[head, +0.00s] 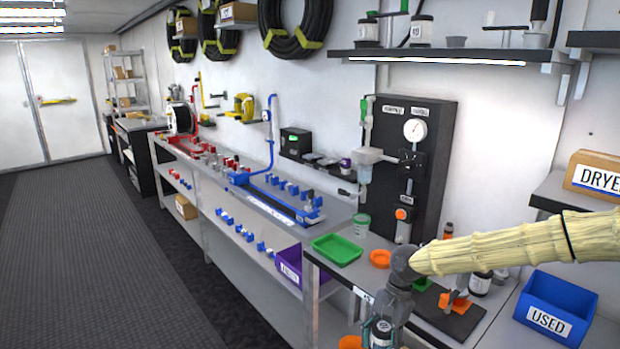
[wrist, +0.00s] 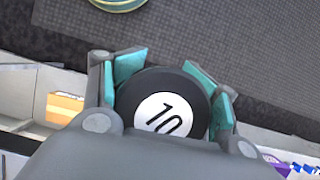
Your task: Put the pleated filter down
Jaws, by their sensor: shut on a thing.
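My gripper (head: 383,312) is beyond the front edge of the grey bench, at the lower middle of the head view. It is shut on a round item with a black end and a white label reading 10 (wrist: 168,110), seen between the teal finger pads in the wrist view. Only a small part of the held item (head: 381,335) shows low in the head view. Its pleats are not visible, so I cannot confirm from looks that it is the pleated filter. Dark floor (wrist: 240,50) shows beyond it in the wrist view.
The bench holds a green tray (head: 337,248), an orange dish (head: 380,258) and a black board with gauge (head: 425,150). A blue USED bin (head: 556,306) stands right, below a DRYER-type label (head: 597,181). A purple bin (head: 290,268) is on the lower shelf. The aisle (head: 100,240) is clear.

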